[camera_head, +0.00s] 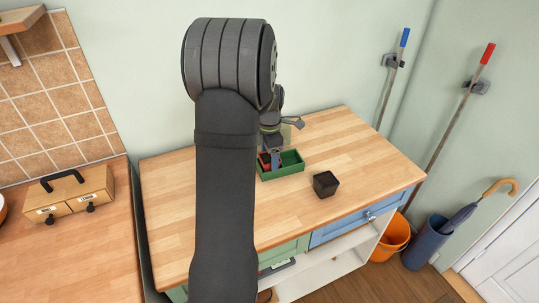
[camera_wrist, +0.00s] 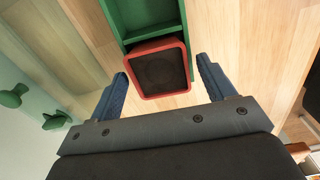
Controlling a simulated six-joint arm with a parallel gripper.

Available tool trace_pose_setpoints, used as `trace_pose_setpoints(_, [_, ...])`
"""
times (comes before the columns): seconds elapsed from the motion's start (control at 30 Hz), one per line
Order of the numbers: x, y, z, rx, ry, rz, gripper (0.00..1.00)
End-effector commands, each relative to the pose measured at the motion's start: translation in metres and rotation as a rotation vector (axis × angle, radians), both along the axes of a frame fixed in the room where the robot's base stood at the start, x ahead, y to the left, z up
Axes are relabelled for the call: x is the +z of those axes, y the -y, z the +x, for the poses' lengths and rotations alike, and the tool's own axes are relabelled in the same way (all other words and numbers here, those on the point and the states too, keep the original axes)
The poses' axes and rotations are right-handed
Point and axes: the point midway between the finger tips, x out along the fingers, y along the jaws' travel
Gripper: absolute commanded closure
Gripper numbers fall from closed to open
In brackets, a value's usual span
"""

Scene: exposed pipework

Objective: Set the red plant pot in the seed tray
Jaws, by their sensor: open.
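The red plant pot (camera_wrist: 158,68) has a square red rim and a dark inside. In the wrist view it lies between my two spread fingers, with a gap on each side. The green seed tray (camera_wrist: 140,12) runs up from the pot, and a green crossbar shows just above the rim. In the head view the pot (camera_head: 264,158) appears to sit within the left end of the tray (camera_head: 285,173); its base is hidden. My gripper (camera_wrist: 162,66) is open around the pot. In the head view my gripper (camera_head: 276,158) is over the tray's left part, partly hidden by my arm.
A black square pot (camera_head: 325,184) stands on the wooden worktop (camera_head: 365,150), right of the tray. The worktop around it is clear. A wooden drawer box (camera_head: 70,195) is on the left counter. An orange bucket (camera_head: 390,238) and a blue umbrella bin (camera_head: 425,245) stand on the floor at right.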

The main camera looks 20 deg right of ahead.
Motion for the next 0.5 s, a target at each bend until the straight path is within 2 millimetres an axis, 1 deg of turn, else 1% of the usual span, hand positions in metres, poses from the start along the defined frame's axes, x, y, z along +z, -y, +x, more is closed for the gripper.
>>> trace_pose_setpoints(0.17, [0.027,0.001,0.001,0.0,0.005,-0.003,0.24])
trace_pose_setpoints(0.4, [0.08,0.001,0.001,0.0,0.004,-0.003,0.24])
trace_pose_setpoints(0.5, [0.097,0.0,0.0,0.0,0.003,-0.003,0.24])
